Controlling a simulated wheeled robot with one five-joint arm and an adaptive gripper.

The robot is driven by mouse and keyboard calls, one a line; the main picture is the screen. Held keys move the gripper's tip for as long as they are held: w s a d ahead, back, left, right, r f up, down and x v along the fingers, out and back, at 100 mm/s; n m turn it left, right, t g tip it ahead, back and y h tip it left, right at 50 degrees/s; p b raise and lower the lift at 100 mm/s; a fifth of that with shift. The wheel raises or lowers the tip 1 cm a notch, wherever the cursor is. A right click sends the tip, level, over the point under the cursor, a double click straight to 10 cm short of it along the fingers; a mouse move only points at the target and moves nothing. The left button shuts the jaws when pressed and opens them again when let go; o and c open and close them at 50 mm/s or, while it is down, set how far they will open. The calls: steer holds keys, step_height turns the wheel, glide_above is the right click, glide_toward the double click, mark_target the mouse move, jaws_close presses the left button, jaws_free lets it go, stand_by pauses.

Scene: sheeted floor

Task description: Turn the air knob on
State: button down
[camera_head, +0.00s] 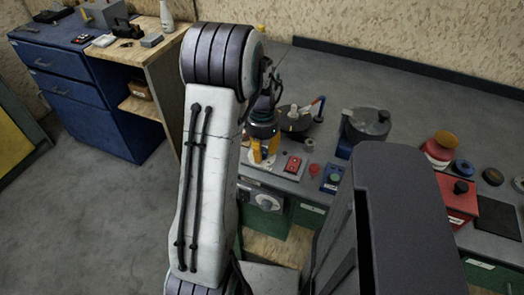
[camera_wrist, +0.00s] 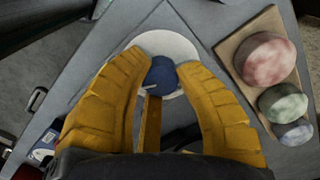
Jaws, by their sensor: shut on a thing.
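In the wrist view, a round dark blue knob (camera_wrist: 161,72) sits on a pale round disc (camera_wrist: 172,43) on a grey top. I take it for the air knob; no label on it can be read. My gripper (camera_wrist: 165,80) has its two yellow fingers on either side of the knob and is shut on it. Whether the knob is turned cannot be told.
In the wrist view, a board (camera_wrist: 232,45) with several coloured round pieces lies close to the right finger.

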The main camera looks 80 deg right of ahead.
mark_target(262, 150)
steer(key=shift+a+f+m, duration=0.1)
steer(key=shift+m, duration=0.3)
steer(key=c, duration=0.9)
jaws_free()
steer(key=shift+o, duration=0.2)
step_height(262, 150, up, 12)
stand_by(0.7)
